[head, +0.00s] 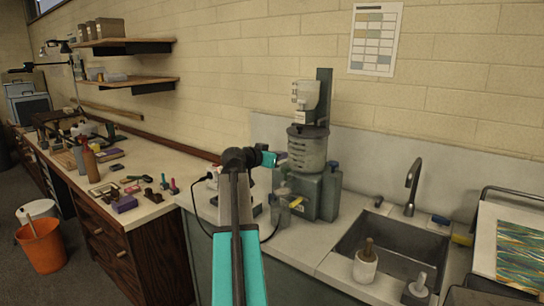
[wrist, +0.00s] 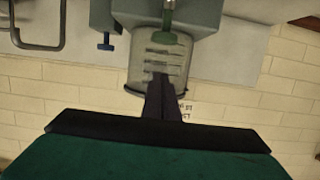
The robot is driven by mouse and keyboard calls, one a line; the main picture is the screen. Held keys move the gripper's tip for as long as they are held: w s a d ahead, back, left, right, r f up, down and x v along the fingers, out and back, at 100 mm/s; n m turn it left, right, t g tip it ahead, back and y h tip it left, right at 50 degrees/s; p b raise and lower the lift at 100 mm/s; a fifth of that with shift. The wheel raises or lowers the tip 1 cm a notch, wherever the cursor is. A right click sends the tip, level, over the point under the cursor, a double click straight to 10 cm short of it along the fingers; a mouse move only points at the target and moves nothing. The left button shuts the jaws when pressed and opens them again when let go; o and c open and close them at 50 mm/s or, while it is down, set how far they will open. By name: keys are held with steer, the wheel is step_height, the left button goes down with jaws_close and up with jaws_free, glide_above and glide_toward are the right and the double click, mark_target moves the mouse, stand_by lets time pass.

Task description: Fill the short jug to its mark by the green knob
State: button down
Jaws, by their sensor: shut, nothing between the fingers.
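The grey-green dispenser (head: 318,190) stands on the counter against the wall, with a ribbed clear tank (head: 307,150) on top. In the wrist view, which looks upside down, the tank (wrist: 148,75) shows dark level lines. A green knob (wrist: 171,28) sits on the dispenser there. My gripper (head: 279,159) is shut and empty in front of the tank; its dark fingers (wrist: 161,82) cover part of it.
A white pot (head: 365,267) stands at the sink's near edge. A dark cable crosses the counter.

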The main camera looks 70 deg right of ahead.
mark_target(283, 172)
steer(key=shift+d+f+p, duration=0.15)
steer(key=shift+f+p, duration=0.1)
steer(key=shift+f, duration=0.85)
steer(key=shift+d+f+p, duration=0.1)
steer(key=shift+f+p, duration=0.15)
steer(key=shift+f, duration=0.8)
step_height(283, 172, down, 3)
steer(key=b, duration=0.3)
steer(key=shift+s+r+b, duration=0.1)
steer(key=shift+r+b, duration=0.05)
steer(key=shift+b, duration=0.15)
steer(key=shift+a+f, duration=0.1)
steer(key=shift+f, duration=0.15)
stand_by(4.8)
